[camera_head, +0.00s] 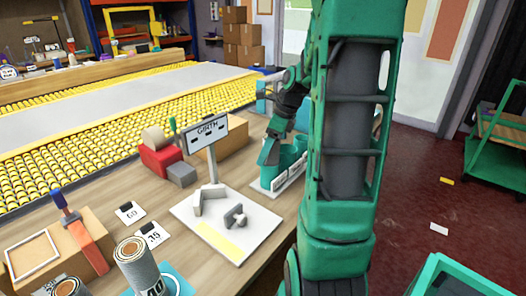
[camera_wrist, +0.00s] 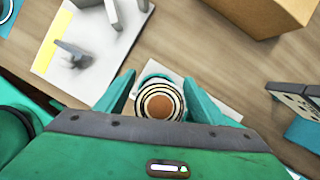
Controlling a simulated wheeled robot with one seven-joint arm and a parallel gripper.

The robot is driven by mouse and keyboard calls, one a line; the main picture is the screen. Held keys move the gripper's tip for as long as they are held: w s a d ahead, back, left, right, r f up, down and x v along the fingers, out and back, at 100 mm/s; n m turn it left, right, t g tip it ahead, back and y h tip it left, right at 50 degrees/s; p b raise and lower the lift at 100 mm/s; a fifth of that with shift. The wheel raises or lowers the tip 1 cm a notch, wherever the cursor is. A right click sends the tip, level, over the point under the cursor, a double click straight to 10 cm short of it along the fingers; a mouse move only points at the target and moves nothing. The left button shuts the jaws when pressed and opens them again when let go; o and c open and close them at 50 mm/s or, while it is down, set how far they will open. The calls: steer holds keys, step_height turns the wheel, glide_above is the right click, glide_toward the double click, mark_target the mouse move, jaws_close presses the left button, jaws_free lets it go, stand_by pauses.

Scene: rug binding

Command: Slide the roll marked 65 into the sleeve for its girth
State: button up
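In the wrist view, a roll (camera_wrist: 160,103) with a brown core and pale and dark rings is seen end-on between the teal fingers of my gripper (camera_wrist: 160,98). The fingers lie close along its sides; I cannot tell whether they grip it. Its number is hidden. Below it is a white plate (camera_wrist: 180,72) with a teal ring or curved edge (camera_wrist: 155,77). In the head view, my gripper (camera_head: 283,160) is low over the white plate (camera_head: 264,188), beside the GIRTH sign (camera_head: 211,133). Another roll (camera_head: 138,268), apparently marked 40, stands at the front left.
A white board (camera_head: 190,215) with grey pieces and a yellow strip lies left of my gripper. Cards (camera_head: 130,212) and another roll end (camera_head: 66,288) are at front left. A red and grey tool (camera_head: 162,158) and a cardboard box (camera_head: 228,137) stand behind the sign.

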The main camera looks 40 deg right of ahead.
steer(key=shift+r, duration=0.1)
steer(key=v, duration=1.1)
steer(key=shift+r, duration=0.15)
steer(key=shift+s+d+r, duration=0.1)
steer(key=shift+r, duration=0.1)
steer(key=shift+s, duration=0.1)
steer(key=s+a+f+n+g+h, duration=0.1)
steer(key=s+a+f+n, duration=0.3)
steer(key=s+a+n, duration=0.3)
steer(key=s+a+f+n+g, duration=0.2)
steer(key=s+a+f+n, duration=0.3)
steer(key=s+n, duration=0.7)
steer(key=a+n, duration=0.2)
steer(key=n, duration=0.2)
steer(key=shift+a+h, duration=0.35)
steer(key=shift+h, duration=0.05)
